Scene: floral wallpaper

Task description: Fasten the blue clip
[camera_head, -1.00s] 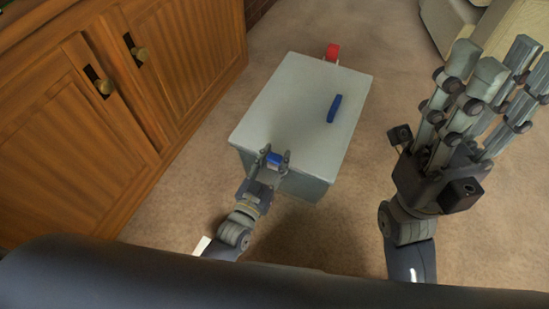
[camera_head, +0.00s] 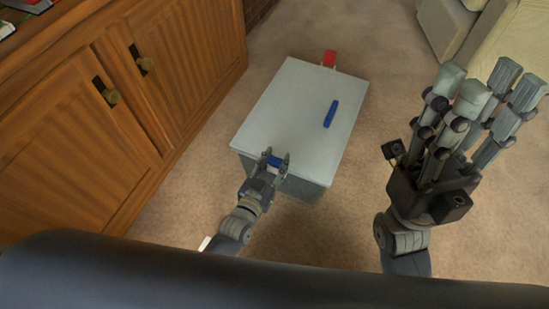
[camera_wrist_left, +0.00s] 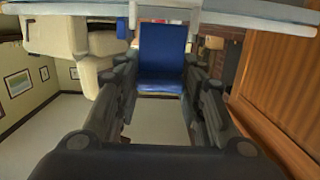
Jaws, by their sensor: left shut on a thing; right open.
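A pale grey lidded box (camera_head: 290,105) stands on the carpet, with a blue handle (camera_head: 330,114) on top. A blue clip (camera_head: 276,161) is at its near edge, partly hidden by my left gripper (camera_head: 274,160). The left gripper is shut on the blue clip, which shows as a blue plate between the fingers in the left wrist view (camera_wrist_left: 162,58). The lid's edge runs across the top of that view. A red clip (camera_head: 329,58) sticks out at the box's far edge. My right gripper (camera_head: 485,95) is open and empty, raised to the right of the box.
A wooden cabinet (camera_head: 110,110) with knobs stands left of the box. A light sofa (camera_head: 490,35) is at the far right. Bare carpet (camera_head: 210,185) lies around the box.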

